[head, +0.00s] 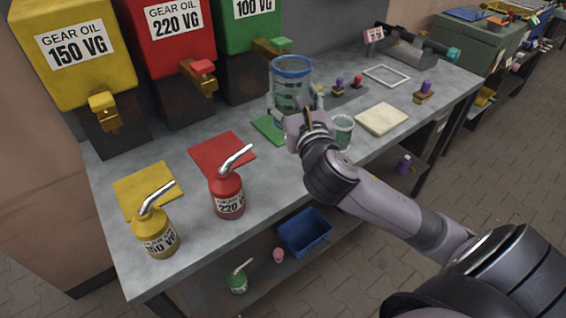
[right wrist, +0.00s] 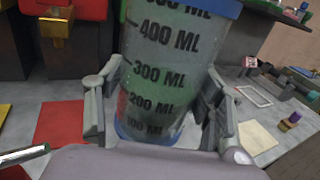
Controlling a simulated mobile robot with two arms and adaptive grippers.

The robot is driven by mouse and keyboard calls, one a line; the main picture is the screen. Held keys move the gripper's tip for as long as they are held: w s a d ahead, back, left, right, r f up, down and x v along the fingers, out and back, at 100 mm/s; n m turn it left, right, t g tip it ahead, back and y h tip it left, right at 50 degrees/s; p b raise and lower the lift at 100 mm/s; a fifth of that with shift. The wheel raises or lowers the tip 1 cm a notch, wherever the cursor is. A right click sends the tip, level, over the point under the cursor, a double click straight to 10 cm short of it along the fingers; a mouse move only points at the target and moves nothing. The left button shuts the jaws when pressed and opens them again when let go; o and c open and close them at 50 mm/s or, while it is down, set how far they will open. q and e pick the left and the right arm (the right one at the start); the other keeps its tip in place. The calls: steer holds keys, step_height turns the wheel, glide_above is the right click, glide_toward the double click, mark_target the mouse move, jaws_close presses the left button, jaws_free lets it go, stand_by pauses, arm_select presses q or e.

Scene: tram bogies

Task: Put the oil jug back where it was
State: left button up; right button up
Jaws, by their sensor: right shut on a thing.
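A clear measuring jug (head: 291,91) with a blue rim and dark ML marks is in front of the green oil tank in the head view. My right gripper (head: 294,112) is shut on it. In the right wrist view the jug (right wrist: 172,75) is between the two fingers of my right gripper (right wrist: 160,112), slightly tilted in the picture. I cannot tell whether its base touches the bench or whether there is oil in it. A green mat (head: 268,129) lies on the bench beside the gripper, partly hidden. My left gripper is not in view.
The bench (head: 270,178) holds yellow (head: 155,234) and red (head: 228,196) spouted cans, a small clear cup (head: 342,131) and a cream pad (head: 381,119). Yellow, red and green tanks with taps stand behind. A blue bin (head: 304,233) and a green can (head: 238,281) are below.

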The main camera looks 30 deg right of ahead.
steer(key=shift+s+f+b, duration=0.15)
steer(key=shift+f+b, duration=2)
steer(key=shift+f, duration=6.7)
steer(key=shift+f, duration=0.2)
steer(key=o, duration=1.2)
steer(key=shift+o, duration=0.2)
